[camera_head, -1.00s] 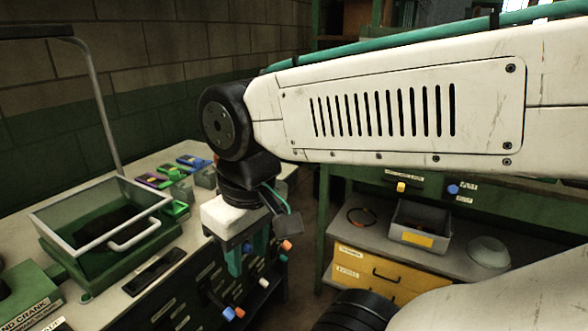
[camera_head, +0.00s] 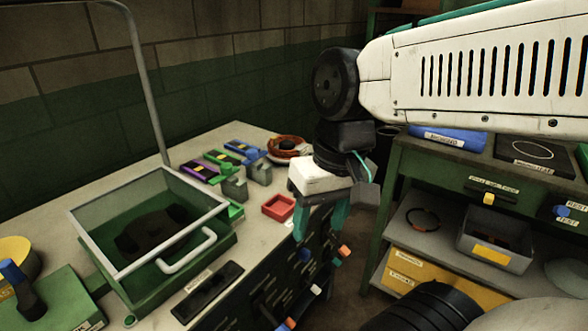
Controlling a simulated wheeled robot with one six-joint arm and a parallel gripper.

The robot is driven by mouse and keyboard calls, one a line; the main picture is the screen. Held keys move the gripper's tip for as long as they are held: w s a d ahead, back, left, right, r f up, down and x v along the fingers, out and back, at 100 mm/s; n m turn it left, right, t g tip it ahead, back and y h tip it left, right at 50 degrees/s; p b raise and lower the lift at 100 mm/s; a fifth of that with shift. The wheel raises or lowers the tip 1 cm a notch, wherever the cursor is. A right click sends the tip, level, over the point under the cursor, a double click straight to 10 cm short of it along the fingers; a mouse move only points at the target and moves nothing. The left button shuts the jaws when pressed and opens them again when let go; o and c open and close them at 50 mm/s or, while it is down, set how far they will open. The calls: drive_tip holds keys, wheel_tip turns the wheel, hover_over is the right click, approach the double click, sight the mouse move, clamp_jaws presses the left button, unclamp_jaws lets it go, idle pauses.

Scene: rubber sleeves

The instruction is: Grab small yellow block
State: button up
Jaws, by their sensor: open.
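A small yellow block-like piece (camera_head: 489,198) sticks out from the front of the green table on the right, under a pale label. It is small in the picture, and I cannot tell whether it is a loose block or a knob. My gripper (camera_head: 321,220) hangs down at the right edge of the left bench, with its teal fingers apart and nothing seen between them. It is well to the left of the yellow piece. The lower fingertips are hard to make out against the dark drawers.
The left bench (camera_head: 150,188) carries a glass-topped green box (camera_head: 165,262), a red tray (camera_head: 278,207) and purple, green and blue devices. Coloured knobs line its drawers near my gripper. A grey bin (camera_head: 494,240) stands on the right table's lower shelf. A dark gap separates the two.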

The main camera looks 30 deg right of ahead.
drive_tip(key=w+d+f+m+t+y, duration=0.2)
drive_tip(key=w+m+y, duration=0.1)
drive_tip(key=w+m, duration=0.55)
drive_tip(key=w+d+f+m+t+y, duration=0.15)
drive_tip(key=w+m+y, duration=0.25)
drive_tip(key=w+m, duration=0.45)
drive_tip(key=w+d+f+m+t+h, duration=0.25)
drive_tip(key=w+d+f+m, duration=0.2)
drive_tip(key=d+m, duration=0.35)
drive_tip(key=w+d+f+m+t+h, duration=0.2)
drive_tip(key=w+d+f+m+t, duration=0.3)
drive_tip(key=d, duration=0.5)
drive_tip(key=shift+g+y, duration=0.25)
drive_tip(key=shift+g, duration=0.05)
drive_tip(key=x, duration=0.4)
drive_tip(key=w+d+r+x, duration=0.1)
drive_tip(key=x, duration=0.2)
drive_tip(key=shift+w+f, duration=0.15)
drive_tip(key=c, duration=1.1)
